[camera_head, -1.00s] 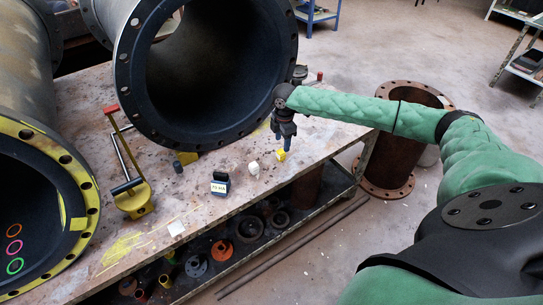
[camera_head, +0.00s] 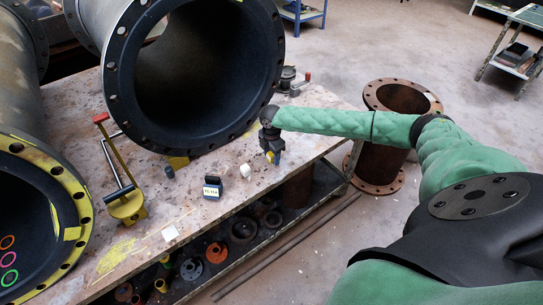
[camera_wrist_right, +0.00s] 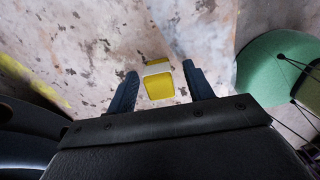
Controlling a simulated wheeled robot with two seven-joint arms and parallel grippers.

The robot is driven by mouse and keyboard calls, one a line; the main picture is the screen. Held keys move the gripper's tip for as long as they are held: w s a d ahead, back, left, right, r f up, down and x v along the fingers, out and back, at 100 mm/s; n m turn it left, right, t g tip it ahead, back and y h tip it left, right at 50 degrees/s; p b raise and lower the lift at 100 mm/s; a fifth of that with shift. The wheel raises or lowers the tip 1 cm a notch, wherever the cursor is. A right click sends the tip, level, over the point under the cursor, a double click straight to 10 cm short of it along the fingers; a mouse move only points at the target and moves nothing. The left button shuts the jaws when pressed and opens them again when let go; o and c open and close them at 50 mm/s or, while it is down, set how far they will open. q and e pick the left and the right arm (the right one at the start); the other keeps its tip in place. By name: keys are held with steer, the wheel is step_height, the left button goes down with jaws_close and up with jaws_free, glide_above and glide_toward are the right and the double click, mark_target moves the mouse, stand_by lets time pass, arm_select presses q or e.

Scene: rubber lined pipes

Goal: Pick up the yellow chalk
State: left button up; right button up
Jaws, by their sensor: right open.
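The yellow chalk (camera_head: 270,157) is a small block on the worn table, near its front edge. In the right wrist view the chalk (camera_wrist_right: 160,88) shows yellow faces with a pale band across its upper part. My right gripper (camera_head: 274,158) points down over it. In the wrist view the gripper (camera_wrist_right: 159,88) is open, with one dark finger on each side of the chalk and a gap on both sides. My left gripper is not in view.
A white block (camera_head: 245,170), a dark labelled box (camera_head: 213,187) and a yellow-based tool with a red handle (camera_head: 127,205) stand left on the table (camera_head: 200,215). A large black-lined pipe (camera_head: 115,80) rises behind. A rusty flanged pipe (camera_head: 385,155) stands on the floor at right.

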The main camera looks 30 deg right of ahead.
steer(key=shift+f, duration=0.15)
steer(key=c, duration=1)
steer(key=shift+c, duration=0.4)
